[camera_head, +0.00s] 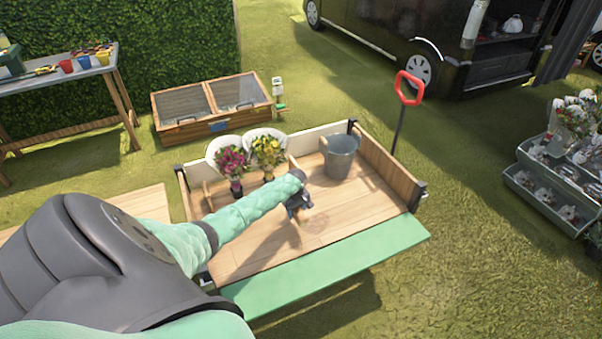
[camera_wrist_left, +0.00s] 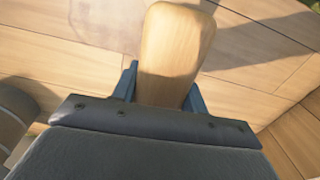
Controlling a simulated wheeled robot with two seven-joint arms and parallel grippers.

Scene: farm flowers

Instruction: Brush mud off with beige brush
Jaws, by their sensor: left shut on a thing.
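My left gripper (camera_head: 298,208) reaches over the wooden bed of the cart (camera_head: 250,262). In the left wrist view its blue fingers are shut on the beige brush (camera_wrist_left: 176,52), whose smooth, rounded wooden end shows between them. Its bristles are not seen, and I cannot tell whether it touches the boards. A faint brown mud patch (camera_head: 318,222) lies on the bed just right of the gripper. My right gripper is not in view.
A grey metal bucket (camera_head: 341,157) stands at the bed's back right. Pink flowers (camera_head: 233,164) and yellow flowers (camera_head: 268,152) stand at the back left. A red-handled tool (camera_head: 408,88) rises behind the cart. A green flap (camera_head: 330,268) lies along the front; the bed's right part is clear.

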